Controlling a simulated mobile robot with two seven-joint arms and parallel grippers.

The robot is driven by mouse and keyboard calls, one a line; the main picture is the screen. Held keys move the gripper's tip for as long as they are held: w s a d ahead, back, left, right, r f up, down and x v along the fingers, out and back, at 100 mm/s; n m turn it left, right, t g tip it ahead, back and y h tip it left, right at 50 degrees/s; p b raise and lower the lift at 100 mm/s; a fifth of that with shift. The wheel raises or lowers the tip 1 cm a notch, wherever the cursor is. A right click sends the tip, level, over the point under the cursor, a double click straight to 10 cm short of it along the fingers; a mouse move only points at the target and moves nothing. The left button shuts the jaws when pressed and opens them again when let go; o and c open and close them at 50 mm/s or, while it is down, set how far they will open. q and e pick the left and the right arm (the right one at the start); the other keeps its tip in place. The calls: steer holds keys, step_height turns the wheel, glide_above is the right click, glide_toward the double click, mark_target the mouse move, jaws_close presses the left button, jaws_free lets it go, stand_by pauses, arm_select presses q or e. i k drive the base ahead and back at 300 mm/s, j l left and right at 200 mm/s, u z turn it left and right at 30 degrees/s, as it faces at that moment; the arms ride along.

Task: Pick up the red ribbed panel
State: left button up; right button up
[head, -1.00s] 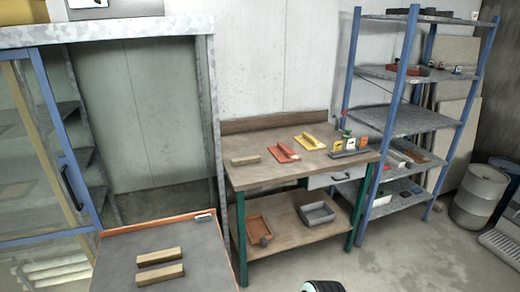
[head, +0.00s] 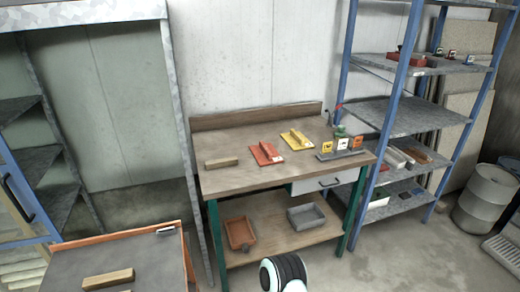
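A red-orange flat panel (head: 266,153) with a raised bar along it lies on the top of the wooden workbench (head: 230,179), left of a similar yellow panel (head: 296,140). Ribs on it are too small to make out. Neither of my grippers is in view. A black and white rounded part of my own arm shows at the bottom edge of the head view, in front of the bench and apart from the panel.
A wooden block (head: 222,162) lies left of the panel; a grey tool (head: 340,154) and small labelled boxes (head: 342,143) lie to its right. Trays sit on the lower shelf. An orange-edged table (head: 70,268) stands front left, a blue-post rack (head: 402,118) right.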

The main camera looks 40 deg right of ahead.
mark_target(265, 154)
steer(key=i+l+u, duration=0.15)
steer(key=l, duration=0.95)
steer(key=l+u, duration=0.15)
steer(key=l, duration=0.9)
